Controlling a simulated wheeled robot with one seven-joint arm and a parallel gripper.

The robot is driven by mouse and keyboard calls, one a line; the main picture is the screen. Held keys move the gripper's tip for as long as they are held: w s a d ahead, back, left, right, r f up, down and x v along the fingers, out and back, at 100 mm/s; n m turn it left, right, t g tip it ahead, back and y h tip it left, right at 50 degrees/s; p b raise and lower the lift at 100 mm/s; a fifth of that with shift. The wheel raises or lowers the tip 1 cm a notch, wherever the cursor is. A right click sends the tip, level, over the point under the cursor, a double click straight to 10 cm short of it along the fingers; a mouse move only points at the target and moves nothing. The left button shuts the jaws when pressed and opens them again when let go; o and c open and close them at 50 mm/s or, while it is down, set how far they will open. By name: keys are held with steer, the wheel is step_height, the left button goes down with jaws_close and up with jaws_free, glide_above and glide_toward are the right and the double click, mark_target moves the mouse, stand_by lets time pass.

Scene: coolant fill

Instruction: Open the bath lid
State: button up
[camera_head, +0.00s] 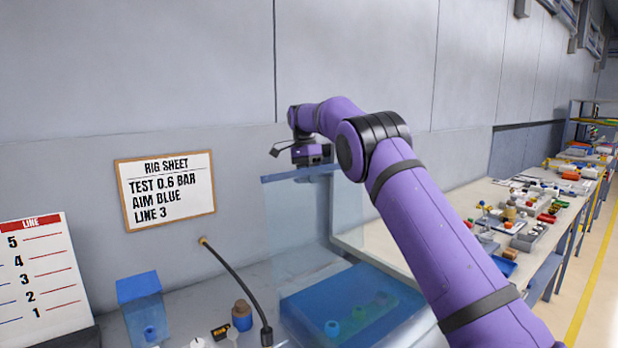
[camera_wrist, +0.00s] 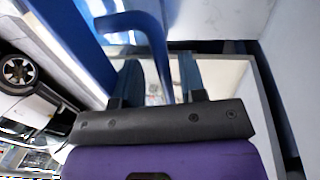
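The bath (camera_head: 350,310) is a blue-tinted tank at the lower middle of the head view. Its clear lid (camera_head: 295,220) stands raised, roughly upright, with a blue strip along its top edge (camera_head: 290,177). My gripper (camera_head: 314,165) is at that top edge; its fingers are too small to make out there. In the wrist view, a bent blue handle (camera_wrist: 154,32) reaches down between the two fingers of my gripper (camera_wrist: 162,78). The fingers stand apart, with a gap showing beside the handle, so the gripper looks open around it.
A grey wall with a rig sheet (camera_head: 165,188) is close behind. A black hose (camera_head: 240,285), a blue container (camera_head: 142,300) and a brown-topped blue bottle (camera_head: 241,315) stand left of the bath. A cluttered bench (camera_head: 520,215) runs along the right.

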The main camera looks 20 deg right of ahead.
steer(key=shift+s+v, duration=0.15)
steer(key=shift+v, duration=0.7)
steer(key=shift+s+v, duration=0.2)
steer(key=shift+v, duration=0.65)
steer(key=s+r, duration=0.1)
steer(key=s, duration=1.5)
steer(key=shift+a+r, duration=0.2)
steer(key=shift+r, duration=0.15)
steer(key=s+d+f, duration=1.3)
steer(key=f, duration=0.3)
steer(key=x, duration=1.1)
steer(key=shift+d, duration=0.25)
steer(key=shift+s, duration=0.15)
steer(key=shift+r, duration=0.1)
jaws_close()
